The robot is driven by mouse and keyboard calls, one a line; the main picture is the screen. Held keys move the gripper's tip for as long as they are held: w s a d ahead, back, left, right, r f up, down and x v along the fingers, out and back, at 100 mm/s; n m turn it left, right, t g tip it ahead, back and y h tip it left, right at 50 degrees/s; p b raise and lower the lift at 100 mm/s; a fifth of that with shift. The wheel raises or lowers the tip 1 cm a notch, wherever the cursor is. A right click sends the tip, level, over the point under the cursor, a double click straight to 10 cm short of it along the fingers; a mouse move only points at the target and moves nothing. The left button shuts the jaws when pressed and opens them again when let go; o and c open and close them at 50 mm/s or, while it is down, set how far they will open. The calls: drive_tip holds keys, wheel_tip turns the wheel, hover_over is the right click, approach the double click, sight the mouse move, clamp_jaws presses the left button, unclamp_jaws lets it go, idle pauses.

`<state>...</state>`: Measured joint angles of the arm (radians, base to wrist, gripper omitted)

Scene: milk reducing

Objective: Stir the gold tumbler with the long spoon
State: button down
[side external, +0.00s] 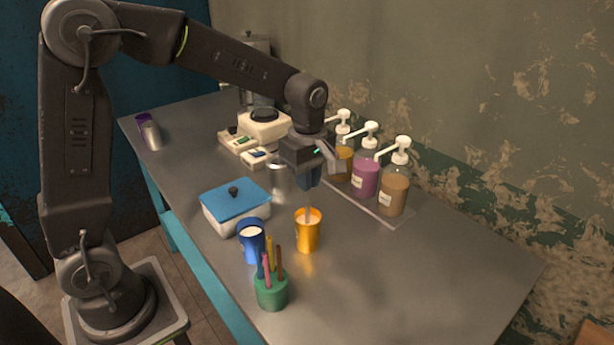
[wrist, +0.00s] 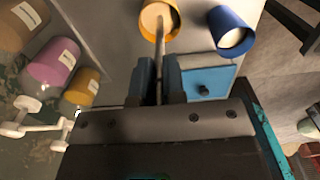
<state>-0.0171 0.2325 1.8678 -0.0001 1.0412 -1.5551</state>
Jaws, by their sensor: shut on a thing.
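The gold tumbler (side external: 307,235) stands upright on the grey table in the side view. It also shows at the top of the wrist view (wrist: 173,35), with a pale beige liquid inside. My gripper (side external: 309,181) is above the tumbler, pointing down, and is shut on the long spoon. The spoon's thin handle (wrist: 160,50) runs from between my fingers (wrist: 158,85) into the tumbler. Its lower end is hidden in the liquid. In the side view a short piece of the spoon (side external: 308,212) shows between the fingers and the tumbler's mouth.
A blue cup (side external: 251,246) with white contents stands left of the tumbler. A green holder (side external: 271,292) with several coloured sticks is in front. A white box with a blue lid (side external: 235,198) is behind left. Pump bottles (side external: 394,192) line the wall side. The right table area is clear.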

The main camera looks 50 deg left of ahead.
drive_tip(key=shift+r, duration=0.1)
drive_tip(key=shift+r, duration=3.2)
drive_tip(key=shift+r, duration=2.5)
